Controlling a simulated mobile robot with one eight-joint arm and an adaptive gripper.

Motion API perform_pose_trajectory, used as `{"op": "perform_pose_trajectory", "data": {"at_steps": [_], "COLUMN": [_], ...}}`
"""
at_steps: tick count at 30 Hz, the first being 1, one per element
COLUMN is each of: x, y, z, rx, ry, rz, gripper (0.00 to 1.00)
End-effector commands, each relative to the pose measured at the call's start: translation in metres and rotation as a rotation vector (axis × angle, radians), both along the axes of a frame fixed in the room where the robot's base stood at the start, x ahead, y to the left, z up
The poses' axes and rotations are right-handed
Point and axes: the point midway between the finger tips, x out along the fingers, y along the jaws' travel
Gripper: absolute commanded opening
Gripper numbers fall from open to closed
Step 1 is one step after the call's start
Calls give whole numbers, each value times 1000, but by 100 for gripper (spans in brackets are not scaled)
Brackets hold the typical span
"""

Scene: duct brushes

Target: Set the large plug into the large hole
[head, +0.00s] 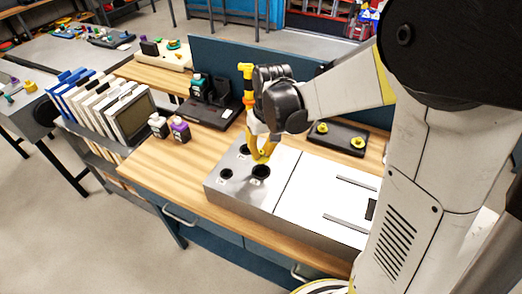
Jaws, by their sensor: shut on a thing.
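My gripper (262,152) points down over the left part of a grey metal block (221,192) on the wooden bench. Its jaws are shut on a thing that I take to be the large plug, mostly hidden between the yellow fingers.
A black tray with two yellow-topped plugs (322,128) (357,143) lies behind the block. Small bottles (180,130) and a rack of folders (95,95) are at the left. The bench's left front is clear.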

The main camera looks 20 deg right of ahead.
Motion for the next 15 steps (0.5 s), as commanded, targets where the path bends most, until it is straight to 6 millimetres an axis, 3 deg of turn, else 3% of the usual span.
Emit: {"op": "perform_pose_trajectory", "data": {"at_steps": [8,15], "x": [0,0], "y": [0,0], "z": [-15,-42], "rx": [0,0], "ry": [0,0], "rz": [0,0], "gripper": [0,0]}}
